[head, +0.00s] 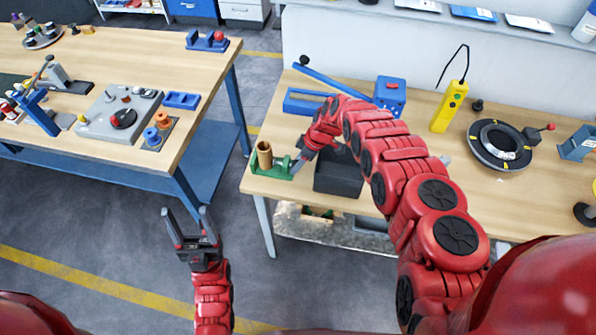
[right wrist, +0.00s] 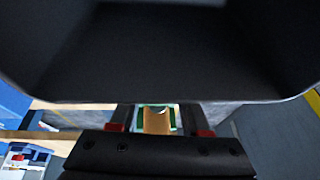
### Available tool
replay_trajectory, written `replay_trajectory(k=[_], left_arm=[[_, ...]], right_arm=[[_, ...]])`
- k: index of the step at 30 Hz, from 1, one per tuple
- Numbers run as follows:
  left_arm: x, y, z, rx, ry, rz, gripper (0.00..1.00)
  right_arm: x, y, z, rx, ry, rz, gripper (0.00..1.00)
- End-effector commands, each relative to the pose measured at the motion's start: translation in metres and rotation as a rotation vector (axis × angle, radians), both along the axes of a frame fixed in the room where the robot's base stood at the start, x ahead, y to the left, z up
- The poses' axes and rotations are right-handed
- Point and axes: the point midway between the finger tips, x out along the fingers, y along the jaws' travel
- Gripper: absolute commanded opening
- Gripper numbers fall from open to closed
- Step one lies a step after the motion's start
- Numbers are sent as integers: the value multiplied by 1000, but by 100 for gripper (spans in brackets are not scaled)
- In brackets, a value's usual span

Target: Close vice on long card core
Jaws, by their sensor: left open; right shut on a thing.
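A green vice (head: 271,171) sits at the left front corner of the right-hand workbench. A brown card core (head: 264,153) stands upright at the vice, towards its left end. In the right wrist view the core (right wrist: 157,121) shows between my fingers with green vice parts around it. My right gripper (head: 297,163) is shut at the right end of the vice; the exact part between its fingertips is hard to make out. I cannot tell whether the jaws touch the core. My left gripper (head: 187,218) is open and empty above the floor.
A black bin (head: 338,180) stands right beside the vice, under my right arm, and fills the top of the right wrist view. A blue tray (head: 303,102), blue box (head: 390,95), yellow device (head: 450,107) and dark ring (head: 499,144) are on the bench. A floor gap separates the benches.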

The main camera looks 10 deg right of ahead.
Motion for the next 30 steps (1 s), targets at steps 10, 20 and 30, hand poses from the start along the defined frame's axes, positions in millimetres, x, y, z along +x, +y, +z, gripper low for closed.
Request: replay_trajectory(k=[10,20,30], left_arm=[[0,0,-82,0,0,0,62],[0,0,-99,0,0,0,62],[0,0,-97,0,0,0,62]], right_arm=[[8,1,-8,47,114,-3,0],[4,-1,1,51,161,-1,0],[3,-2,1,50,163,-1,64]])
